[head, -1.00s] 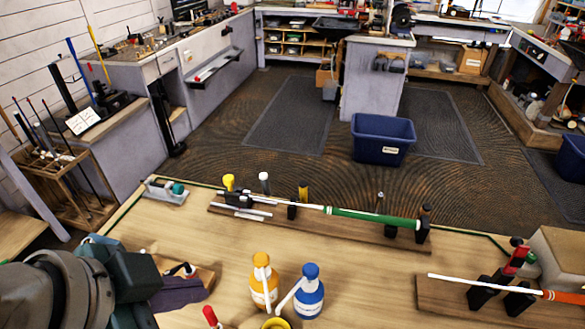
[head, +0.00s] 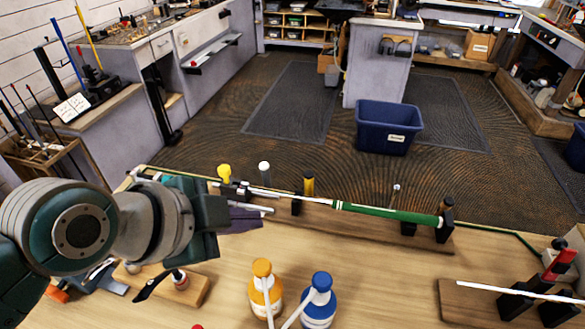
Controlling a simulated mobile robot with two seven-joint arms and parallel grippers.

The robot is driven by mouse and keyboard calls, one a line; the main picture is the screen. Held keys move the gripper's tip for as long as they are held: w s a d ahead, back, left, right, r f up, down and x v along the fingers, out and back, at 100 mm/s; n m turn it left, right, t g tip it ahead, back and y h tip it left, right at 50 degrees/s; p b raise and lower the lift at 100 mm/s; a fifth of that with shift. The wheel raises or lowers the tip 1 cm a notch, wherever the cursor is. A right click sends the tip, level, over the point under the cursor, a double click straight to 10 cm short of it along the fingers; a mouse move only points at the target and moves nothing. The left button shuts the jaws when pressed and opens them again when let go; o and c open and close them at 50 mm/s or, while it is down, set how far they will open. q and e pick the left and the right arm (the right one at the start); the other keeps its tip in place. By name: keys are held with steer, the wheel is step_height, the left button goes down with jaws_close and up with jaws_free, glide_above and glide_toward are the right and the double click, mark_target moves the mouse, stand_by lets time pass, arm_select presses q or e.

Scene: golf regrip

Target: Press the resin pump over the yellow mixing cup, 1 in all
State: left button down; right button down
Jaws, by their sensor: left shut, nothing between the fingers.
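Two pump bottles stand upright side by side at the bottom centre of the head view: an orange-topped one (head: 263,291) and a blue-topped one (head: 319,301). Their long pale spouts slant down toward the picture's bottom edge. I cannot read which bottle holds resin. The yellow mixing cup is out of view. My right gripper is not in view.
A golf club with a green grip (head: 390,215) lies across stands at the bench's far side. A wooden block (head: 185,289) with a small bottle sits below my left arm. A second club rest (head: 470,297) stands at right. Bare bench lies right of the bottles.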

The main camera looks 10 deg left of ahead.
arm_select(q)
steer(key=b, duration=0.7)
glide_above(261, 263)
steer(key=s, duration=0.1)
steer(key=f, duration=0.7)
steer(key=shift+s+a, duration=0.2)
steer(key=shift+a, duration=0.1)
steer(key=shift+f+b, duration=0.6)
steer(key=shift+f, duration=0.25)
steer(key=shift+f, duration=0.15)
steer(key=shift+f+b, duration=0.3)
steer(key=shift+f+b, duration=0.75)
steer(key=shift+f, duration=0.25)
stand_by(0.9)
steer(key=shift+r, duration=0.1)
steer(key=shift+r+p, duration=1.3)
steer(key=shift+p, duration=0.1)
